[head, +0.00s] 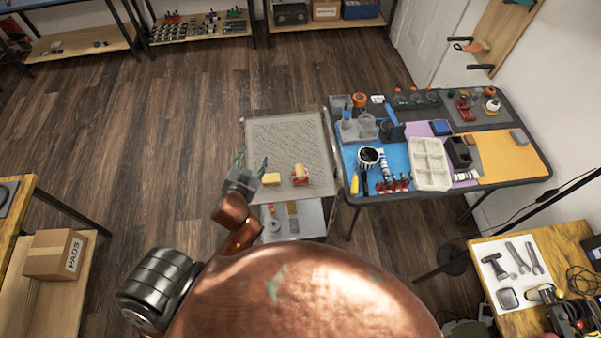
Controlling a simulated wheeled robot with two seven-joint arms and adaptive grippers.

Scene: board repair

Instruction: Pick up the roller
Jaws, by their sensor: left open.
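A small red and cream piece (300,174), which looks like the roller, lies on the grey perforated top of a small stand (285,133). It is too small to tell its parts. A yellow block (271,179) lies just left of it. My left gripper (253,166) is open and empty at the left edge of the stand, left of the yellow block and apart from the roller. I cannot tell its height above the stand. My right gripper is not in view.
A folding table (545,160) stands right of the stand, crowded with a white compartment tray (430,165), bottles, jars and tools. A lower shelf (310,216) under the stand's top holds small items. Wooden floor left of the stand is clear.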

